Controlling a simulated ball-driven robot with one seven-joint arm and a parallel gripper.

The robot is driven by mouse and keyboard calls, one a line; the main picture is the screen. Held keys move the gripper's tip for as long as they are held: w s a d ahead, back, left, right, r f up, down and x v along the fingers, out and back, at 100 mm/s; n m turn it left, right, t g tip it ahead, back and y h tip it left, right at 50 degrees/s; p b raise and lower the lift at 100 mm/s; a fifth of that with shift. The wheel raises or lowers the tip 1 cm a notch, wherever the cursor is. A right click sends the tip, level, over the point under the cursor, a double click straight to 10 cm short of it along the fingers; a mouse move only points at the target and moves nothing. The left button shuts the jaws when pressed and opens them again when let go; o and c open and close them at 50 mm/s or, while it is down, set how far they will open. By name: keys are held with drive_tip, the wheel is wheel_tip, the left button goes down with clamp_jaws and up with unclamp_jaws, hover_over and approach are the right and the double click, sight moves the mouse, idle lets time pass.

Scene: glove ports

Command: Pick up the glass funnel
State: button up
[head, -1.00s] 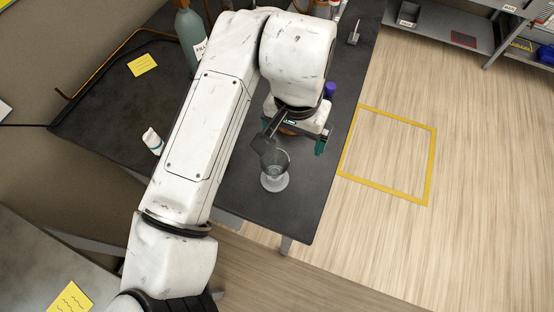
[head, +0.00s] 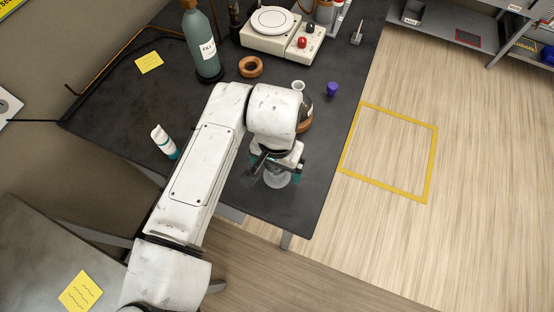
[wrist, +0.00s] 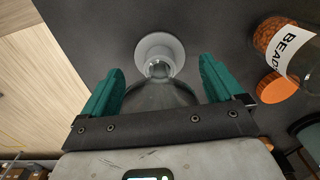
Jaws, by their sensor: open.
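The glass funnel (wrist: 160,92) is clear, with a pale round base or disc (wrist: 160,48) at its far end in the wrist view. In the head view the funnel (head: 277,179) stands near the front edge of the dark bench, partly hidden by my gripper. My gripper (wrist: 160,85) is open, with one teal finger on each side of the funnel. The glass lies between the fingers; I cannot tell whether either finger touches it.
On the dark bench (head: 120,105) are a white-and-teal bottle (head: 164,142), a gas cylinder (head: 202,45), a brown ring (head: 251,67), a purple stopper (head: 333,89) and a hotplate (head: 270,25).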

drive_tip(key=shift+f, duration=0.45)
drive_tip(key=c, duration=1.1)
drive_tip(key=shift+r, duration=0.1)
